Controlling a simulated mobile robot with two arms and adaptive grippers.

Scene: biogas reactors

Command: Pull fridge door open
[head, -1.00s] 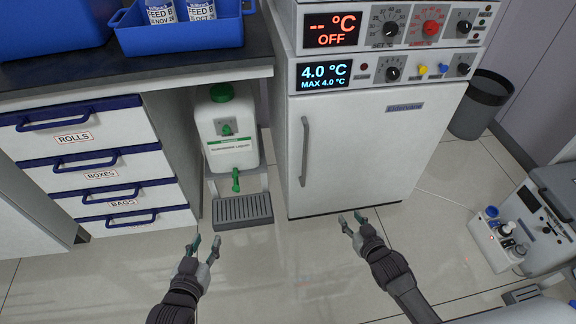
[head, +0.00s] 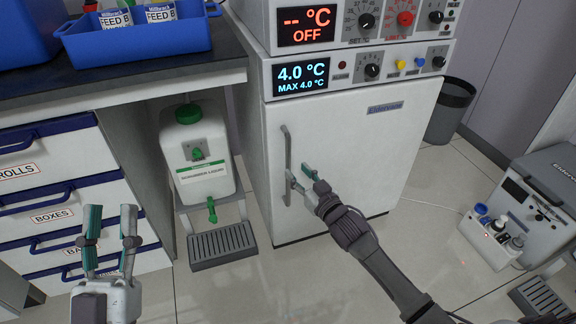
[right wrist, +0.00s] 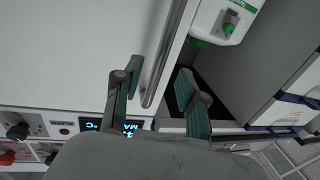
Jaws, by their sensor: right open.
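The white fridge door (head: 355,145) is shut below the blue "4.0 °C" display. Its vertical grey handle (head: 287,148) runs along the door's left side. My right gripper (head: 299,173) is open at the lower part of the handle. In the right wrist view the handle (right wrist: 165,50) passes between the two spread fingers of my right gripper (right wrist: 158,72), nearer the left finger; contact cannot be told. The door (right wrist: 80,50) fills the left of that view. My left gripper (head: 109,222) is open and empty in front of the drawers, fingers pointing up.
A white canister (head: 205,172) with a green cap stands on a stand with a grey drip tray (head: 222,246), left of the fridge. Drawers (head: 60,213) are at the left. A dark bin (head: 450,108) and a grey device (head: 548,200) are at the right. Floor before the fridge is clear.

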